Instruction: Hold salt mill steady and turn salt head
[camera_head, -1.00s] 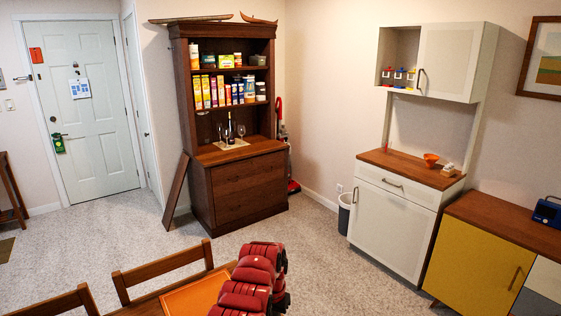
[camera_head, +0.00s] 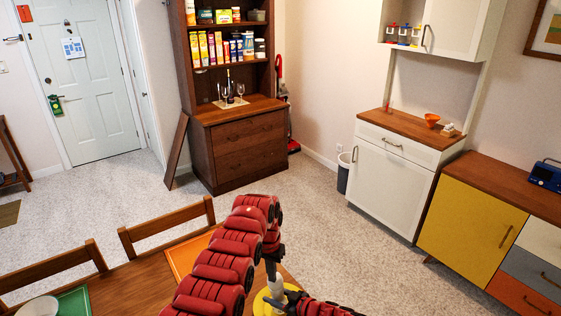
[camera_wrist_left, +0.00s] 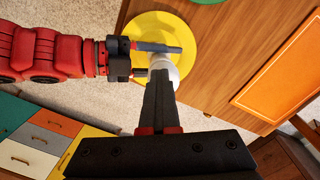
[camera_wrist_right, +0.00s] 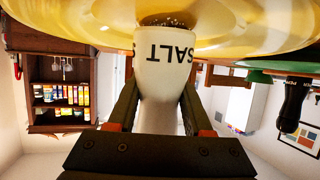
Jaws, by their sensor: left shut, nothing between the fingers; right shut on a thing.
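The white salt mill (camera_wrist_right: 165,75) shows its SALT lettering upside down in the right wrist view. My right gripper (camera_wrist_right: 160,115) is shut on it, one finger on each side. The mill stands over the yellow plate (camera_wrist_left: 185,28); I cannot tell if they touch. In the left wrist view, the mill's pale top (camera_wrist_left: 170,66) is partly hidden by my left gripper (camera_wrist_left: 158,85), which is shut and empty, its tips over or against the top. In the head view, my left gripper (camera_head: 271,262) points down above the mill (camera_head: 276,284), and my right gripper (camera_head: 287,299) reaches in from the right.
The wooden table (camera_head: 135,285) carries an orange mat (camera_head: 185,255) and a green mat (camera_head: 75,302) with a pale dish (camera_head: 38,309). Chairs (camera_head: 165,228) stand along its far side. A hutch (camera_head: 240,150) and cabinets (camera_head: 400,185) stand farther off.

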